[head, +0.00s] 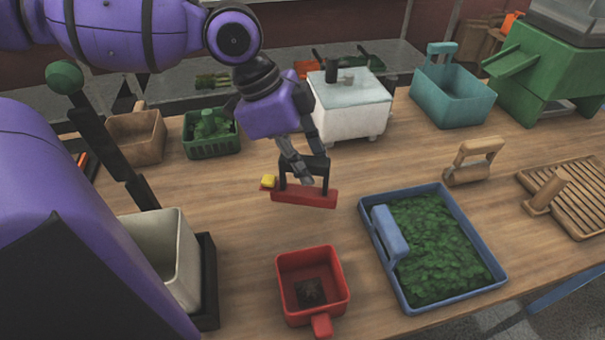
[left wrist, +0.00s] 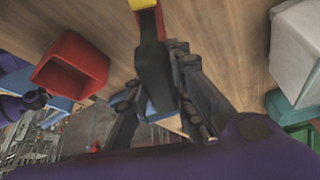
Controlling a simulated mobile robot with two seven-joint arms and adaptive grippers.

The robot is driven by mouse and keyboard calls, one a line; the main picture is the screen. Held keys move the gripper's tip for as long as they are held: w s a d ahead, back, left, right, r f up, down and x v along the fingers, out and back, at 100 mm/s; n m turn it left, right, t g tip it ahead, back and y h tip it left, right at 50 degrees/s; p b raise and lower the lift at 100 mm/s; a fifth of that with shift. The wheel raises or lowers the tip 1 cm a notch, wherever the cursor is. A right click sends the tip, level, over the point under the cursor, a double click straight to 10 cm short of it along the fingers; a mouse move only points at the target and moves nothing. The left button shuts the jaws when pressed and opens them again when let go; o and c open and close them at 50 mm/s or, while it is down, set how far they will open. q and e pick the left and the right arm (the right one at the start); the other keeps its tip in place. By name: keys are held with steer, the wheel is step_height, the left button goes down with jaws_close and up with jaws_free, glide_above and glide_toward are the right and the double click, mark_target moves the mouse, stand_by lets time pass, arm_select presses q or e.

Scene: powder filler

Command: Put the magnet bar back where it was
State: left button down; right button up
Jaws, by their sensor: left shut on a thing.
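The magnet bar (head: 305,196) is a red bar with a black arched handle and a yellow block at its left end. It is over the middle of the wooden table in the head view; I cannot tell whether it touches the wood. My left gripper (head: 308,172) is shut on its black handle from above. In the left wrist view the black handle (left wrist: 153,75) sits between the fingers of the left gripper (left wrist: 160,85), with red and yellow parts beyond it. My right gripper does not show.
A red scoop box (head: 284,275) with dark contents stands in front. A blue tray (head: 452,299) of green leaves lies to the right. A white box (head: 350,118), green basket (head: 209,150) and brown bin (head: 136,150) stand behind. A beige bin (head: 165,245) is at left.

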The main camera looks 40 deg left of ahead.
mark_target(303, 188)
arm_select(q)
steer(key=f, duration=0.1)
steer(key=f+b, duration=0.1)
steer(key=f, duration=0.2)
steer(key=shift+w+a, duration=0.2)
steer(key=shift+a, duration=0.1)
steer(key=shift+r, duration=0.15)
steer(key=shift+f, duration=0.2)
steer(key=c, duration=1.5)
jaws_free()
steer(key=shift+c, duration=0.2)
steer(key=shift+r, duration=0.1)
